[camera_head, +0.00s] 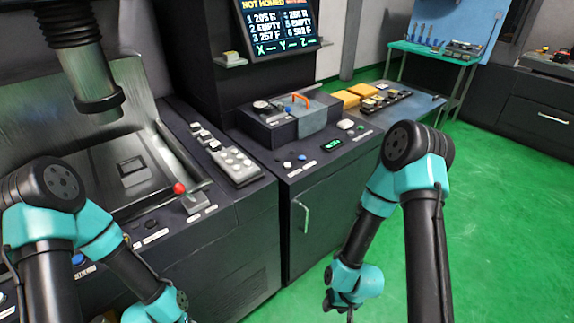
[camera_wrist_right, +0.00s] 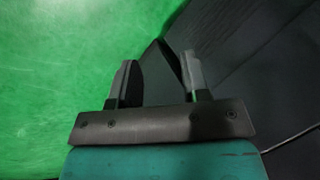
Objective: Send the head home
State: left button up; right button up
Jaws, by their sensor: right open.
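The machine head (camera_head: 95,80) is a dark ribbed column with a metal collar. It hangs at the upper left above the grey metal work tank (camera_head: 125,165). The screen (camera_head: 280,28) at the top reads "NOT HOMED" and shows dashes beside X, Y and Z. My right gripper (camera_head: 342,303) is low in the head view, in front of the dark cabinet. In the right wrist view its two fingers (camera_wrist_right: 160,78) stand apart with nothing between them. My left arm comes in at the lower left; its fingers do not show.
A red-knobbed lever (camera_head: 180,188) stands on the front panel. Green floor (camera_head: 490,230) is clear at right.

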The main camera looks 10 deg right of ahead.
grip_shut()
dwell(1.6)
